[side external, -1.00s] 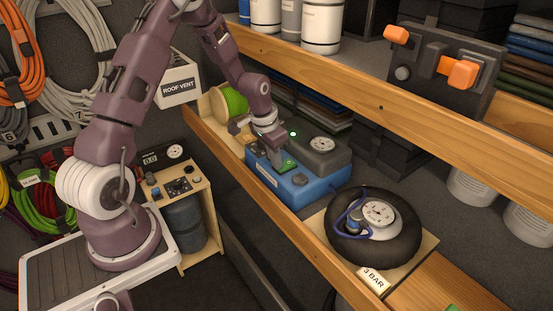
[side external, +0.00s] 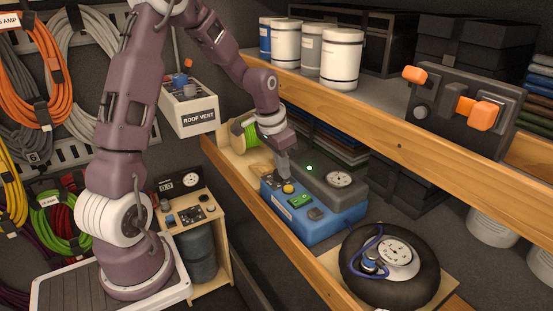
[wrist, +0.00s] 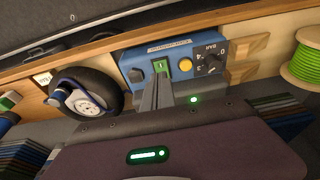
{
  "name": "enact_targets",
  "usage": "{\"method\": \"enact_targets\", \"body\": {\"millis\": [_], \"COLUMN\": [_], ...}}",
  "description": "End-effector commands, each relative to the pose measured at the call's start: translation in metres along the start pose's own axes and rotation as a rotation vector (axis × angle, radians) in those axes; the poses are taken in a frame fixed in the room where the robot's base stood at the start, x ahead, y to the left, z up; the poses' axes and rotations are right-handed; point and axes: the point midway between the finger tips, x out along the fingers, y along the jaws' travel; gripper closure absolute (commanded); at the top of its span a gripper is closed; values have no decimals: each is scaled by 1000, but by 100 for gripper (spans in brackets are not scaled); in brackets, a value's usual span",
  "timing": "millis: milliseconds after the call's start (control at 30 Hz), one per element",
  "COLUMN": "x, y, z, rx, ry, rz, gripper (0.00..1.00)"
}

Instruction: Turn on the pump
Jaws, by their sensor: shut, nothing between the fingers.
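The pump is a blue box (side external: 325,228) on the lower shelf, with a dark grey body with a round gauge (side external: 339,180) behind it. Its panel carries a green switch (side external: 300,200), a yellow button (side external: 288,187) and a dark knob (side external: 316,213). In the wrist view, the green switch (wrist: 158,66) shows a light mark, with a numbered dial (wrist: 210,62) to its right. A green light (side external: 309,168) glows on the grey body. My gripper (side external: 285,176) is shut and empty, close above the panel near the yellow button. In the wrist view its fingers (wrist: 161,82) point at the green switch; contact is unclear.
A black tyre (side external: 362,288) with a gauge and blue hose lies in front of the pump. A green spool (side external: 244,131) stands behind it. The upper shelf's wooden edge (side external: 390,140) runs above. A roof vent box (side external: 190,110) hangs at the left.

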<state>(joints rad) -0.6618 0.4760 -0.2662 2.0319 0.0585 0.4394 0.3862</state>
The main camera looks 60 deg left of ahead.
Motion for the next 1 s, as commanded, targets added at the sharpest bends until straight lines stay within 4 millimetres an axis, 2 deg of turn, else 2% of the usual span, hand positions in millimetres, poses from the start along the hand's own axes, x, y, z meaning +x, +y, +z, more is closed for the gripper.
{"method": "enact_targets", "body": {"millis": [100,233,700,767,867,900,1000], "x": [-25,-42,-54,-69,-115,-135,-173], "y": [-1,-1,4,18,60,80,118], "z": [7,12,15,19,41,56,102], "rx": [-2,-1,5,19,42,45,36], "ry": [2,1,1,7,43,67,139], "rz": [-3,-2,-5,-26,-81,-97,-102], "gripper": [100,100,100,100,100,100,100]}}
